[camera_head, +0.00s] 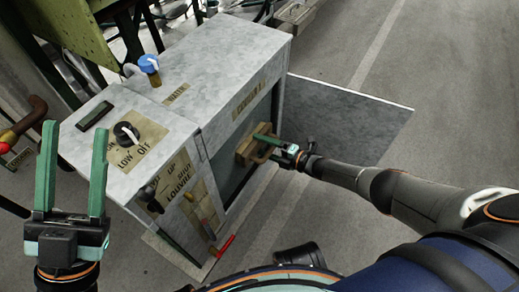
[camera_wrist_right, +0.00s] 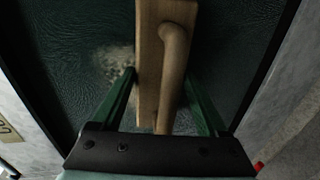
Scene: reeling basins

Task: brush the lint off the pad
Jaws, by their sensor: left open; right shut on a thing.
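The pad (camera_wrist_right: 65,50) is a dark green, finely rippled panel in a dark frame. In the head view the pad (camera_head: 232,182) is the recessed panel on the side of a grey cabinet. A pale, speckled patch of lint (camera_wrist_right: 115,60) shows on it just left of the brush in the wrist view. The wooden brush (camera_wrist_right: 149,60) has a flat block and a rounded handle. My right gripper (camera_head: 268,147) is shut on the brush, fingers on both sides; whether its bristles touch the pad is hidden. My left gripper (camera_head: 76,130) is open and empty, left of the cabinet.
The grey cabinet (camera_head: 225,45) carries a blue-topped knob (camera_head: 149,64), a black dial (camera_head: 126,132) and small levers, with a red one (camera_head: 222,246) low at the front. Open floor lies further right.

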